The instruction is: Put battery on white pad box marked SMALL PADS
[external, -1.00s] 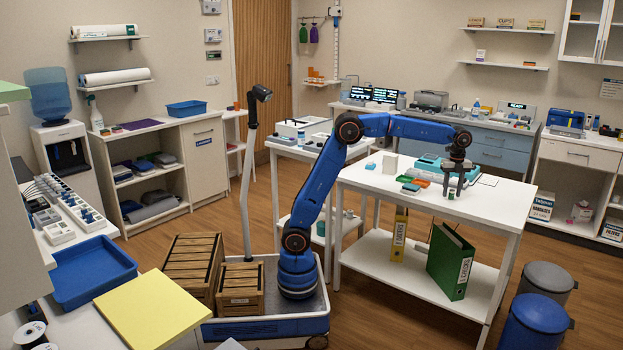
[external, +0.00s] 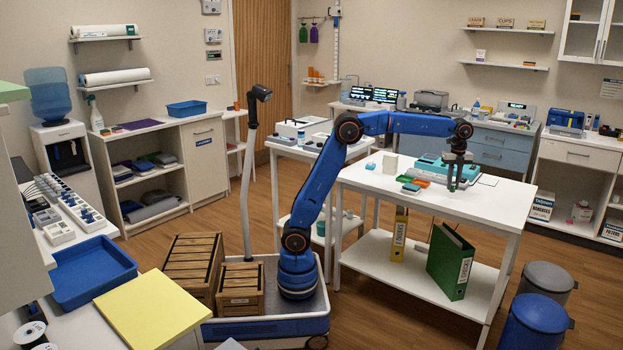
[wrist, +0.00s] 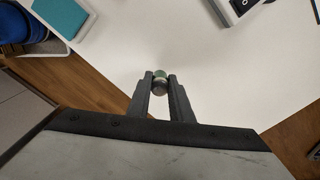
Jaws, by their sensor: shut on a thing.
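My gripper (external: 456,184) is over the white table, in front of the teal case, with its fingers pointing down. In the external view the battery is a tiny dark shape between the fingertips. A small white box (external: 390,163) stands at the left of the table. I cannot read any marking on it, so I cannot tell if it is the SMALL PADS box.
The teal case (external: 434,163) lies behind my gripper on the white table (external: 480,206). Binders, including a green one (external: 450,262), stand on the lower shelf. The table's front right is clear.

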